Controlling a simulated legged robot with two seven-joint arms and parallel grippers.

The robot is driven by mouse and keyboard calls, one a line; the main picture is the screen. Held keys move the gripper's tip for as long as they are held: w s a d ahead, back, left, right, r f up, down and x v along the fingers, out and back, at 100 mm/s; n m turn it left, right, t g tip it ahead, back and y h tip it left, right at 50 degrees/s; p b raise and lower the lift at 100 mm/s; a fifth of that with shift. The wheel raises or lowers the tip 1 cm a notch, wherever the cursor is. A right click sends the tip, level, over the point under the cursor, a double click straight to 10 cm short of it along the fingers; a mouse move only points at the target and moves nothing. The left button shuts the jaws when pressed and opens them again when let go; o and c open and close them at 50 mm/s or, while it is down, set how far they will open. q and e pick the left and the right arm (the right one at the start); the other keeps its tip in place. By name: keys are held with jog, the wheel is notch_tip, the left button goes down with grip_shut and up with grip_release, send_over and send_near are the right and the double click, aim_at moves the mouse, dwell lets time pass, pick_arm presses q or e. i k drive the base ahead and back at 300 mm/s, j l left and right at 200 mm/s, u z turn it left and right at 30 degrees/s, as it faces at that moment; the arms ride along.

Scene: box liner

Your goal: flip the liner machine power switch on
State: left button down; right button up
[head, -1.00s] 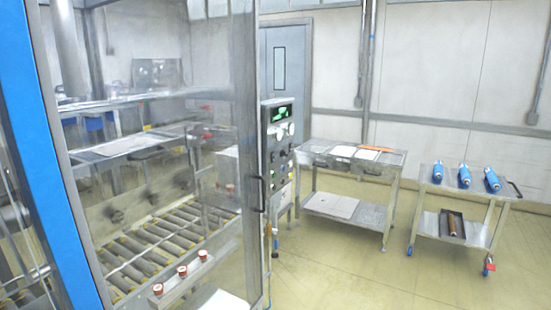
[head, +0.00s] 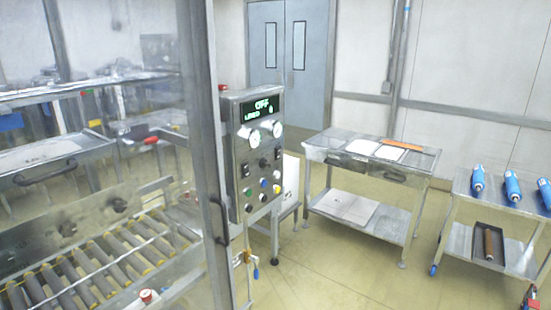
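The liner machine's control panel (head: 255,150) is a grey upright box near the middle of the head view. Its green display (head: 260,110) reads OFF, with a smaller line below it. I cannot tell for certain which control is the power switch. Neither of my grippers is in view.
A clear-panelled machine door frame (head: 205,150) with a black handle (head: 219,220) stands just left of the panel, with a roller conveyor (head: 80,270) behind it. A steel table (head: 325,150) and a cart (head: 455,240) with blue cylinders stand to the right. Floor in front is clear.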

aim_at(246, 167)
jog(key=i+l+u, duration=0.1)
jog(key=i+l, duration=0.6)
jog(key=i+l+u, duration=0.1)
jog(key=i+l, duration=0.6)
jog(key=l, duration=0.1)
